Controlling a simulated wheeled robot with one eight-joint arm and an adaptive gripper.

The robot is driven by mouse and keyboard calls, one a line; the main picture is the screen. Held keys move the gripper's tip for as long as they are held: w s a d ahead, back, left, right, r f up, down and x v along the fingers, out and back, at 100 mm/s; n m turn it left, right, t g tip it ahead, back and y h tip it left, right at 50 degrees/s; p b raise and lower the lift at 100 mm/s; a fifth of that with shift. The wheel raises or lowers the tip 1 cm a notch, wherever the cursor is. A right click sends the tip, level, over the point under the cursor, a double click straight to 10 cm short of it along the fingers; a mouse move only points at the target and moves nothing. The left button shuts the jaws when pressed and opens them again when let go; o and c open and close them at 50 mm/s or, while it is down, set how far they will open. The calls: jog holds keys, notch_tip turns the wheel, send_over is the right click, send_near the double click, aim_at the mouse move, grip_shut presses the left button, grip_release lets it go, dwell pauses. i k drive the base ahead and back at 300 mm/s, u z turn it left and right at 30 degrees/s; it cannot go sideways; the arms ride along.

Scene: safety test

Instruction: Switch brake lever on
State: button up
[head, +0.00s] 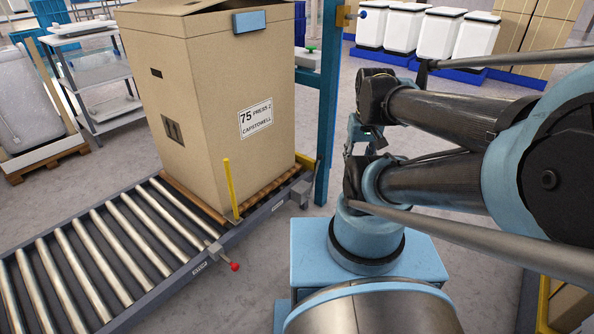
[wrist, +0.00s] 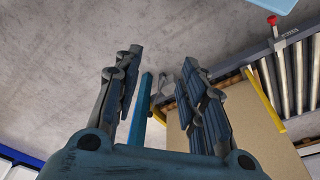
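A brake lever with a red knob (head: 234,267) sticks out from the near side rail of the roller conveyor. The red knob also shows in the wrist view (wrist: 271,20), at the upper right. My gripper (wrist: 161,66) is open in the wrist view, with its two fingers spread apart and nothing between them. The knob lies beyond and to the right of the fingers, apart from them. In the head view the arm is folded at the right, and I cannot make out the fingertips clearly there.
A large cardboard box (head: 215,110) stands on the roller conveyor (head: 110,250), beside a yellow post (head: 229,188). A blue upright (head: 328,110) rises behind the rail's end. Grey floor lies open between the conveyor and my base. A shelf rack (head: 98,85) stands at the left.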

aim_at(319, 157)
jog(key=z, duration=2)
jog(key=k, duration=0.35)
jog(key=u, duration=1.85)
